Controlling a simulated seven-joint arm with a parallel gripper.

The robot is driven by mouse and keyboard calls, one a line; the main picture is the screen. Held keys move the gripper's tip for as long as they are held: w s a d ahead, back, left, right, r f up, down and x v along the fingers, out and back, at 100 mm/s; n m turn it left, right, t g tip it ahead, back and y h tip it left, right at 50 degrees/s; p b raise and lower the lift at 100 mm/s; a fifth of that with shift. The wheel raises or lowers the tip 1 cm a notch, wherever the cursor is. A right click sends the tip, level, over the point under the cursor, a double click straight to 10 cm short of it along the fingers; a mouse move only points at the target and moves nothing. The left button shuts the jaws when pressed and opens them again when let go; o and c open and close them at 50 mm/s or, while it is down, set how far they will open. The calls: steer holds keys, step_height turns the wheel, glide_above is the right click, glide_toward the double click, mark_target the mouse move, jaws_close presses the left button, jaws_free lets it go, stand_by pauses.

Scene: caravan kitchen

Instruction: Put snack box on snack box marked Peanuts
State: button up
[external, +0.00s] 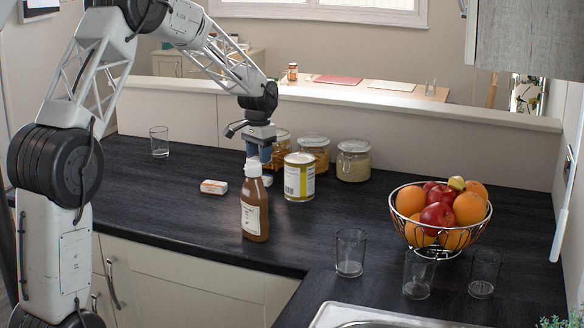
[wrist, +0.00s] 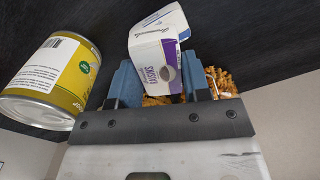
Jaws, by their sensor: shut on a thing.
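My gripper (external: 264,158) is over the counter behind the brown sauce bottle. In the wrist view, its blue fingers (wrist: 160,86) are shut on a white and purple snack box (wrist: 152,62), with small lettering and a round picture on its face. A white part with purple edging shows beyond that face; I cannot tell whether it belongs to the same box. In the external view, a small white box (external: 267,181) shows below the fingers, partly hidden by the bottle. Another small box with orange-red marks (external: 214,187) lies on the counter to the left. Its label is unreadable.
The sauce bottle (external: 255,208) stands in front of my gripper. A yellow-and-white can (external: 299,178) stands close to its right, also in the wrist view (wrist: 52,85). Several glass jars (external: 353,161) stand behind. A fruit basket (external: 440,215) and glasses are right. The left counter is mostly clear.

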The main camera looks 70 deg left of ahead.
steer(key=shift+f, duration=0.15)
steer(key=shift+f, duration=1.65)
steer(key=shift+f, duration=0.15)
steer(key=o, duration=0.9)
steer(key=shift+r, duration=0.2)
step_height(320, 180, up, 12)
